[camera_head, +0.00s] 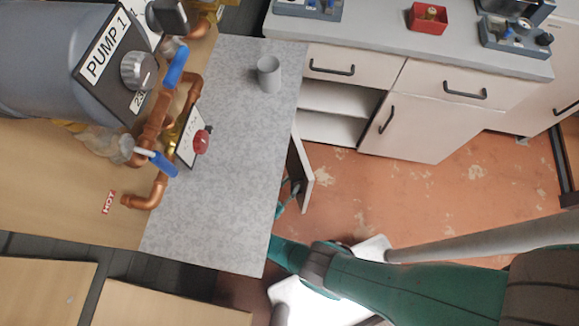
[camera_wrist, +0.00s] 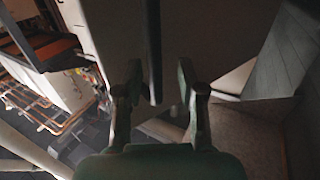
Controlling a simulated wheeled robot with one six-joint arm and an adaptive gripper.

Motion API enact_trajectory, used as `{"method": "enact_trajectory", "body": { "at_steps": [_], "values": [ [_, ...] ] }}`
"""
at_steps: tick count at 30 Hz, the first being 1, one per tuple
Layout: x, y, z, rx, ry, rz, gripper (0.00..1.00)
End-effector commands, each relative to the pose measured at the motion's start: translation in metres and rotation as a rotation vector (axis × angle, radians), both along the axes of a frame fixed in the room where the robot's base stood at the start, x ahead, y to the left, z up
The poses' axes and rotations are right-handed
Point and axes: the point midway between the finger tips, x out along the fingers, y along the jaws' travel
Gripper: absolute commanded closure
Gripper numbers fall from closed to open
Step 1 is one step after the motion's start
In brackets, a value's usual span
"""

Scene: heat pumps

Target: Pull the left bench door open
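The left bench door (camera_head: 301,172) stands swung open, seen nearly edge-on beside the grey worktop, with the shelved cabinet opening (camera_head: 338,110) exposed behind it. My gripper (camera_head: 288,196) is at the door's left side, partly hidden by the worktop edge. In the wrist view, a pale panel, seemingly the door (camera_wrist: 112,35), fills the upper middle. A dark vertical bar handle (camera_wrist: 154,45) runs down it. My gripper's two fingers (camera_wrist: 160,95) are apart, one on each side of the line of the handle's lower end. I see no clear contact.
A second bench door (camera_head: 425,125) is shut, with drawers above.

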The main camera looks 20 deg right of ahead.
Motion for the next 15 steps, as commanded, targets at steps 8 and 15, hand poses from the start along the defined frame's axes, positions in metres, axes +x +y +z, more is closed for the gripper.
{"method": "enact_trajectory", "body": {
  "at_steps": [8, 15],
  "values": [
    [-0.002, 0.009, 0.001, 0.002, -0.001, 0.004, 0.61],
    [-0.020, 0.040, 0.000, 0.000, -0.001, 0.006, 0.61]
  ]
}}
